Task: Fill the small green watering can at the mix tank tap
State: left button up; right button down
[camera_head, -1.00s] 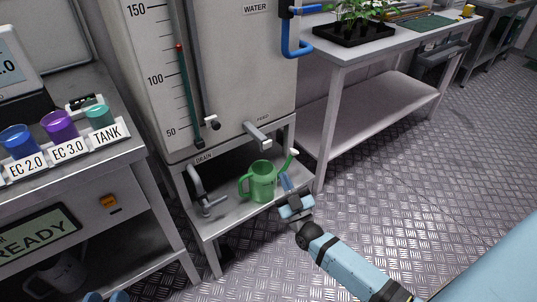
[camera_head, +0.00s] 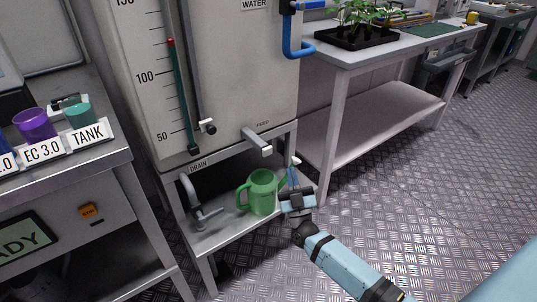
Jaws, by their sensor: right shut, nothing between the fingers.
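The small green watering can (camera_head: 262,193) stands upright on the low metal shelf under the mix tank (camera_head: 232,85). Its handle is at the left and its spout points up to the right. The grey FEED tap (camera_head: 258,142) sticks out of the tank's lower front, above the can. The DRAIN tap (camera_head: 192,200) is at the shelf's left. My right gripper (camera_head: 294,178) is shut and empty, just right of the can beside its spout. It partly covers the spout; I cannot tell whether they touch. My left gripper is out of view.
A metal bench (camera_head: 107,165) with EC 3.0 and TANK cups is at the left. A blue WATER pipe (camera_head: 290,40) runs down the tank's right side. A table (camera_head: 345,57) with a black plant tray stands at the right.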

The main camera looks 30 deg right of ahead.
aim_at(267, 151)
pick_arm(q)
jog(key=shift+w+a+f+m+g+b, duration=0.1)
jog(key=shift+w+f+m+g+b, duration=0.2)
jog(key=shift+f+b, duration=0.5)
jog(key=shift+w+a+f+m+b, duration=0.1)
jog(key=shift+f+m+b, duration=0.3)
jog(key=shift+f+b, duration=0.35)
pick_arm(e)
jog(key=w, duration=0.7)
jog(key=shift+w+a, duration=0.25)
jog(key=shift+w, duration=0.05)
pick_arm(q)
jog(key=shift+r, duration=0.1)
pick_arm(e)
jog(key=shift+w, duration=0.4)
jog(key=shift+w+a, duration=0.1)
jog(key=shift+w, duration=0.45)
dwell(4.4)
